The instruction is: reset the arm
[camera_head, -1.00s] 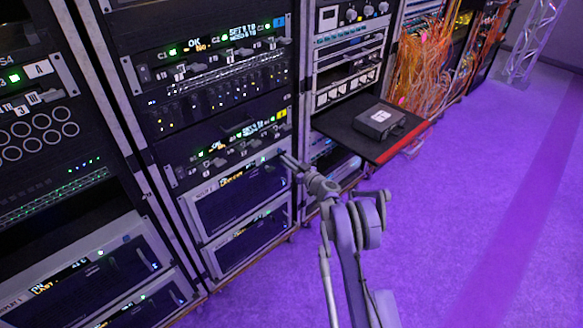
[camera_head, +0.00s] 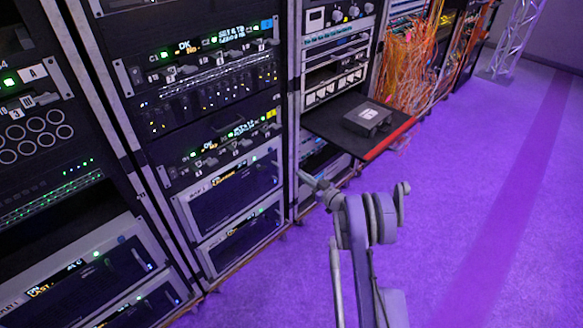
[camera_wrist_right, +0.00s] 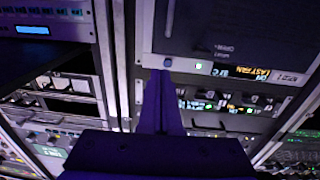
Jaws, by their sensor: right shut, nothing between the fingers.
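My right arm comes up from the bottom of the head view, and its grey right gripper (camera_head: 309,180) points at the lower part of the rack. The gripper is in front of the gap beside the middle rack (camera_head: 291,120), apart from the rack faces as far as I can tell. In the right wrist view the dark fingers (camera_wrist_right: 164,85) are together, with nothing between them. Rack panels with lit displays fill the view behind them. My left gripper is not in view.
A pulled-out shelf (camera_head: 325,122) with a red front edge sticks out of the right rack and carries a dark box (camera_head: 367,118). Orange cables (camera_head: 405,70) hang farther back. A truss (camera_head: 515,40) stands at the far right. The purple floor (camera_head: 480,200) is clear.

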